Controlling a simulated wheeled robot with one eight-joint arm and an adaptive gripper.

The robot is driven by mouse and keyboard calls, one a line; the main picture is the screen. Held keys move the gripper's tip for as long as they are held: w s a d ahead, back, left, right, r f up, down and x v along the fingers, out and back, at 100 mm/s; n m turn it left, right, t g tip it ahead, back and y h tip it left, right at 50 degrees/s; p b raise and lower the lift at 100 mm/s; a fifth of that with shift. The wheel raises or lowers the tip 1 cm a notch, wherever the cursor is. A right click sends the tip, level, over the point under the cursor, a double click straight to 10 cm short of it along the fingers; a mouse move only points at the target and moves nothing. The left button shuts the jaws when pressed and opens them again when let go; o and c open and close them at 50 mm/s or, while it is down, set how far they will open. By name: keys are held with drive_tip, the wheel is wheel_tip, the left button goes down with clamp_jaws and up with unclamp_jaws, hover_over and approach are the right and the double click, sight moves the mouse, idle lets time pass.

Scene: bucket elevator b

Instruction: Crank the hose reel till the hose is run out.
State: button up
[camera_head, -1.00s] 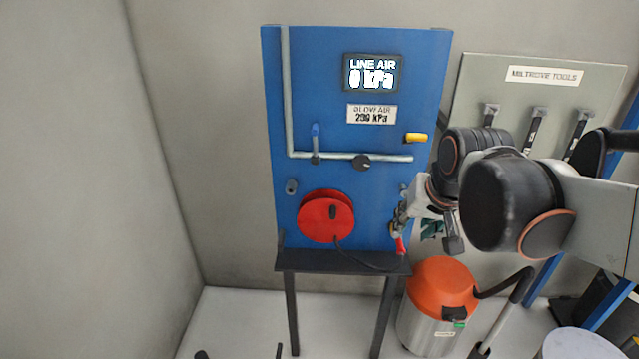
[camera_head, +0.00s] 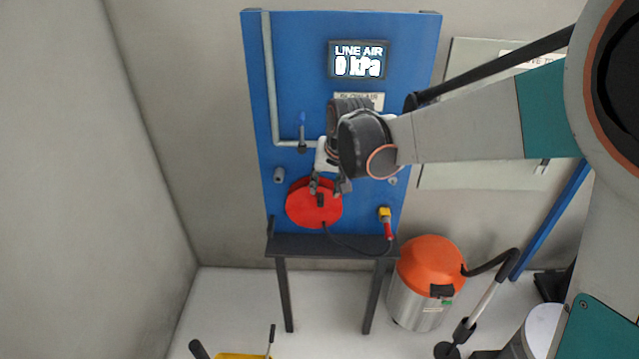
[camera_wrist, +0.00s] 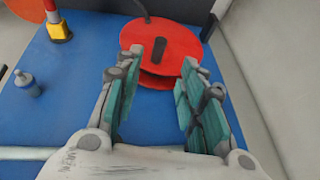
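The red hose reel (camera_head: 300,212) is mounted on the blue panel (camera_head: 400,55); it also shows in the wrist view (camera_wrist: 190,45). A dark crank handle (camera_head: 320,200) stands out from its face. A black hose (camera_head: 345,246) runs from the reel to a red hose end (camera_head: 388,232) at a yellow fitting (camera_head: 384,213). My gripper (camera_head: 325,187) is in front of the reel's upper part, by the handle. Its green-padded fingers are apart in the wrist view (camera_wrist: 174,58). The left fingertip overlaps the handle's area, so contact cannot be told.
The panel display (camera_head: 358,61) reads LINE AIR 0 kPa. Grey stubs stand left (camera_head: 279,175) and right of the reel. A pipe with a blue-handled valve (camera_head: 302,130) runs above. A dark shelf (camera_head: 290,245) is below; an orange-topped vacuum (camera_head: 430,265) stands right.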

sight(321, 200)
drive_tip(key=b+x, duration=0.1)
drive_tip(key=x, duration=0.7)
drive_tip(key=shift+w+f+b, duration=0.1)
drive_tip(key=shift+b, duration=0.2)
clamp_jaws()
